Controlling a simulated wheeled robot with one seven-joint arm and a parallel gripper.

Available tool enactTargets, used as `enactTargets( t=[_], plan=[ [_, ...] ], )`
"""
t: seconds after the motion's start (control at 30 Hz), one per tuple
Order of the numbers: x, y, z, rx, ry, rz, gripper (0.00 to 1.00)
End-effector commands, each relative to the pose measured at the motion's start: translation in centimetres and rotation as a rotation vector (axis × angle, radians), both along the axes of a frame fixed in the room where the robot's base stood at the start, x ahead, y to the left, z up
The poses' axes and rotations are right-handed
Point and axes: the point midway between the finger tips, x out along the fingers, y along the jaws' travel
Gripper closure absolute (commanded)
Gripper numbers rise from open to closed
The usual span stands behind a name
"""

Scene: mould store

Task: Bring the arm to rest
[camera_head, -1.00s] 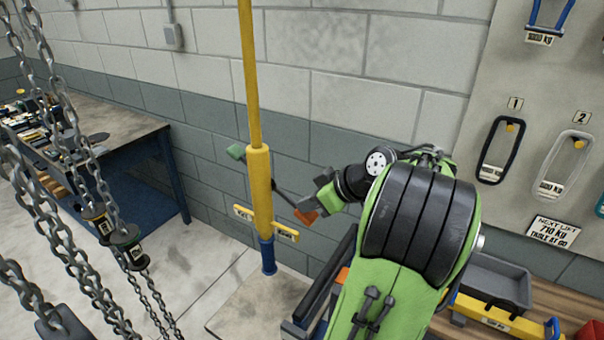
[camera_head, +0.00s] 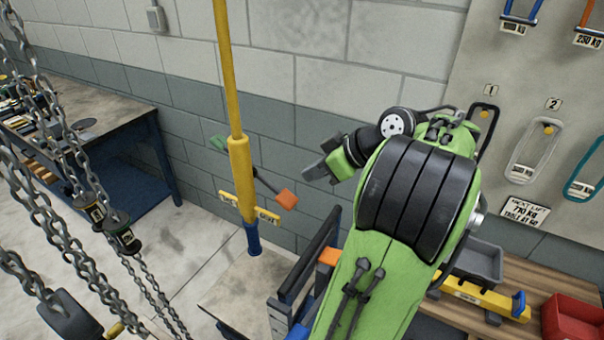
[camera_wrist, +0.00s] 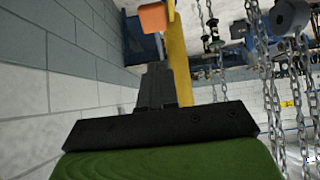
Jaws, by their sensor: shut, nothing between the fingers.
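My gripper (camera_head: 314,173) is shut and empty at the end of my green and black arm, in front of the block wall. In the wrist view its dark fingers (camera_wrist: 157,82) are together with nothing between them. A lever with an orange end (camera_head: 286,199) and a green end (camera_head: 218,142) crosses the yellow post (camera_head: 241,165). The gripper is up and right of the orange end, with a gap in the head view. The orange end (camera_wrist: 153,18) also shows beyond the fingertips in the wrist view.
Chains (camera_head: 62,215) hang at the left, before a blue workbench (camera_head: 130,128). At the right are a board with numbered hooks (camera_head: 470,70), a wooden bench (camera_head: 533,290), a grey tray (camera_head: 478,262) and a red bin (camera_head: 572,320). Floor between workbench and post is clear.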

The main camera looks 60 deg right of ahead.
Motion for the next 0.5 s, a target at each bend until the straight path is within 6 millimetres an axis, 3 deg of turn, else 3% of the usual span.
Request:
enactTargets(
  t=[0.2, 0.5],
  plan=[
    [-2.2, -0.3, 2.0, 0.0, 0.001, -0.003, 1.0],
    [-2.4, -0.2, 2.0, 0.0, 0.001, -0.001, 1.0]
  ],
)
